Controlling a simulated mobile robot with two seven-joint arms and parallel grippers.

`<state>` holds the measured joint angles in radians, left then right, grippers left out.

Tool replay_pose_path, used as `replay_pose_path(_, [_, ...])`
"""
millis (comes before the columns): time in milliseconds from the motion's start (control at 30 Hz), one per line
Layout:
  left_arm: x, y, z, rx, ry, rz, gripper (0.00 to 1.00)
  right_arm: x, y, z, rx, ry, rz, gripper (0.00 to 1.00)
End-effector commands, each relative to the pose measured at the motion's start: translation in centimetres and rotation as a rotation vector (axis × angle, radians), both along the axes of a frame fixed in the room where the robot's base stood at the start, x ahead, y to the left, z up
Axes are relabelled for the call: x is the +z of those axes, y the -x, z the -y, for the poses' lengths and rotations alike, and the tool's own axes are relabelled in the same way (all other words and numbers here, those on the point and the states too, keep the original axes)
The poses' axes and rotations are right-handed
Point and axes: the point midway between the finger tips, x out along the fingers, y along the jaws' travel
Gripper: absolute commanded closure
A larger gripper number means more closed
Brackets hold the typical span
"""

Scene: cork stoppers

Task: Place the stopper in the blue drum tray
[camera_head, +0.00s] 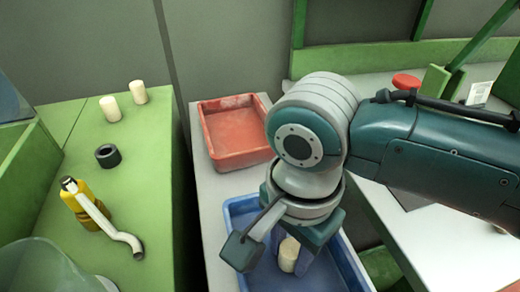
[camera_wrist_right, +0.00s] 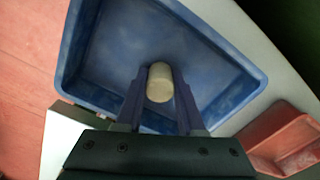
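A pale cream stopper (camera_head: 288,254) is at my right gripper (camera_head: 291,255), inside the outline of the blue tray (camera_head: 352,268). In the right wrist view the stopper (camera_wrist_right: 160,82) sits between the two purple-blue fingers of the right gripper (camera_wrist_right: 159,80), which are against its sides. The blue tray (camera_wrist_right: 105,50) lies below and around them. I cannot tell whether the stopper touches the tray floor. My right wrist hides part of the tray in the head view. My left gripper is not in view.
A red tray (camera_head: 235,135) stands behind the blue one. On the green bench at left are two cream stoppers (camera_head: 110,108) (camera_head: 138,91), a dark ring (camera_head: 108,156) and a yellow bottle with a pale spout (camera_head: 85,205). A red round object (camera_head: 406,81) lies at back right.

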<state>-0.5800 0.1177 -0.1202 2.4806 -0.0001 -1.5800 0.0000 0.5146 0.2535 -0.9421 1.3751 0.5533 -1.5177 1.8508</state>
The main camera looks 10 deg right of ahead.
Motion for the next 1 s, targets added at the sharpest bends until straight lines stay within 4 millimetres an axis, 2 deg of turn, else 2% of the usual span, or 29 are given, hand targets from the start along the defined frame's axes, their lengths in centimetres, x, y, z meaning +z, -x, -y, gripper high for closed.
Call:
replay_pose_path(33, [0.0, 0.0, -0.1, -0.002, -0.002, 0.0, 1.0, 0.0, 0.0, 0.0, 0.0, 0.0, 0.0, 0.57])
replay_pose_path(233, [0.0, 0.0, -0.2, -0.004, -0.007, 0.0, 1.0, 0.0, 0.0, 0.0, 0.0, 0.0, 0.0, 0.34])
replay_pose_path(567, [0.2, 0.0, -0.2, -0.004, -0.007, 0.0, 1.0, 0.6, 0.0, 0.0, 0.0, 0.0, 0.002, 0.33])
replay_pose_path(667, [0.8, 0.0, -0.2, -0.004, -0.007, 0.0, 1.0, 2.1, 0.0, -0.1, 0.0, -0.002, 0.002, 0.33])
replay_pose_path(1000, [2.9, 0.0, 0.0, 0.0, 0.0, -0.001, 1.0, 9.6, -0.1, -0.1, 0.0, -0.003, 0.003, 0.33])
